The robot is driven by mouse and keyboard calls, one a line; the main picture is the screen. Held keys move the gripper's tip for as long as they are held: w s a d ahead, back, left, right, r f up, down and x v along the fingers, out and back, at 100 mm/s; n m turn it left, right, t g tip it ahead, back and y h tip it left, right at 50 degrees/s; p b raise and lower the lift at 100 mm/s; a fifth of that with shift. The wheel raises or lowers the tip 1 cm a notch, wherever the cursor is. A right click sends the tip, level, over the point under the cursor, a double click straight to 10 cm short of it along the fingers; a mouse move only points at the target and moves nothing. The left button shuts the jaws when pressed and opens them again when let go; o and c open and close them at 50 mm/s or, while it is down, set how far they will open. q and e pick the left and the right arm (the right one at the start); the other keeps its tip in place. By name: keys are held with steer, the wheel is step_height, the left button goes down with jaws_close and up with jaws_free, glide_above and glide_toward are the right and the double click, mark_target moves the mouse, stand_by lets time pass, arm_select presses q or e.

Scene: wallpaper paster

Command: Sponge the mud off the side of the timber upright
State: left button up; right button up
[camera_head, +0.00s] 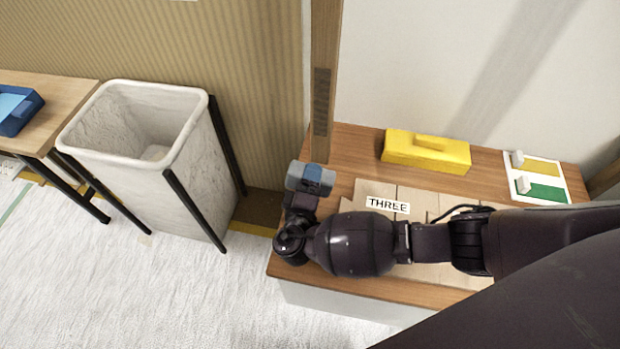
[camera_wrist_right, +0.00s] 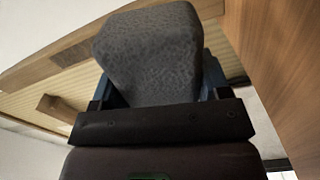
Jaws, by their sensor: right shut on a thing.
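The timber upright (camera_head: 326,38) stands at the back edge of the wooden bench, against the wall. A dark patch of mud (camera_head: 321,100) runs down its side, above the bench top. My right gripper (camera_head: 312,178) is shut on a grey sponge (camera_head: 295,182), below the mud patch and near the foot of the upright. In the right wrist view the sponge (camera_wrist_right: 150,55) fills the middle, between blue fingers. I cannot tell whether the sponge touches the upright. My left gripper is not in view.
A yellow box (camera_head: 427,152) and a card with green and yellow panels (camera_head: 537,178) lie on the bench (camera_head: 355,140). A label reading THREE (camera_head: 388,204) lies beside my right arm. A white bin (camera_head: 180,190) on black legs stands to the left, near a table with a blue tray (camera_head: 18,110).

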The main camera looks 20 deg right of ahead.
mark_target(321, 124)
steer(key=shift+r, duration=0.1)
steer(key=shift+x, duration=2.6)
steer(key=shift+w+d+b, duration=0.3)
steer(key=shift+w+d, duration=0.05)
steer(key=shift+w, duration=0.15)
steer(key=shift+x, duration=1.35)
stand_by(0.5)
steer(key=shift+s, duration=0.15)
stand_by(1.6)
steer(key=shift+r, duration=3.45)
